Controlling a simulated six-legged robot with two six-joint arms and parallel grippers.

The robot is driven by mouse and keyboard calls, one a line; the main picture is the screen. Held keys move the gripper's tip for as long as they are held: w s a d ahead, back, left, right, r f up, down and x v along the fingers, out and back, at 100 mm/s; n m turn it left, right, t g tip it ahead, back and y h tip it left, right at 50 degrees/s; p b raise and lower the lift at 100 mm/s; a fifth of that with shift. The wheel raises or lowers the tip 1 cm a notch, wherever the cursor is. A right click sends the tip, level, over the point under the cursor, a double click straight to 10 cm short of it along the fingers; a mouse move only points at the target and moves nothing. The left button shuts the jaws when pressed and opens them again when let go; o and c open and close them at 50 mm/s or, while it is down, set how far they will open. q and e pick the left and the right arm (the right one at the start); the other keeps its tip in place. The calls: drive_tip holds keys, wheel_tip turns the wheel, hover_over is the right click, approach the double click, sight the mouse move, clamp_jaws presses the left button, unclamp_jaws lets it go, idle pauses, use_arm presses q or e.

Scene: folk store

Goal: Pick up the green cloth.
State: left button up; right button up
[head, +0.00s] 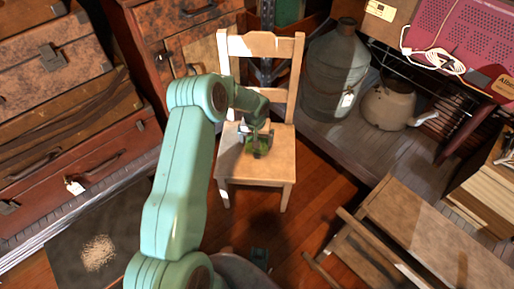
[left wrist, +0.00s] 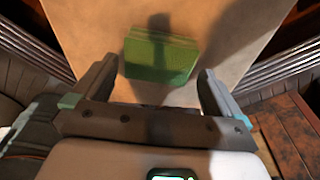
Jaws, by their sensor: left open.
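The green cloth (left wrist: 160,58) lies folded on the seat of a wooden chair (head: 232,170). In the head view the cloth (head: 262,147) is partly hidden by my left gripper (head: 256,146), which is over the seat. In the left wrist view my left gripper (left wrist: 152,85) is open, with one finger to each side of the cloth's near part. I cannot tell how far the fingers are above the seat. A shadow falls across the cloth. My right gripper is not in view.
Stacked suitcases (head: 70,90) stand at the left. A large metal jug (head: 335,75) and a kettle-like pot (head: 388,106) stand behind the chair to the right. A wooden bench-like piece (head: 440,225) is at the lower right. Wooden floor shows right of the chair.

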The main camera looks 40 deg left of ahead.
use_arm(q)
drive_tip(key=f, duration=0.3)
drive_tip(key=shift+w+a+f+b, duration=0.1)
drive_tip(key=shift+w+a+b, duration=0.1)
drive_tip(key=shift+w+b, duration=0.15)
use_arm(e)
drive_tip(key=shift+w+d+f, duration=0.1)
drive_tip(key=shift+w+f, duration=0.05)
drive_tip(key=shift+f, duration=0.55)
use_arm(q)
drive_tip(key=c, duration=0.7)
wheel_tip(320, 180, up, 20)
drive_tip(key=p, duration=0.6)
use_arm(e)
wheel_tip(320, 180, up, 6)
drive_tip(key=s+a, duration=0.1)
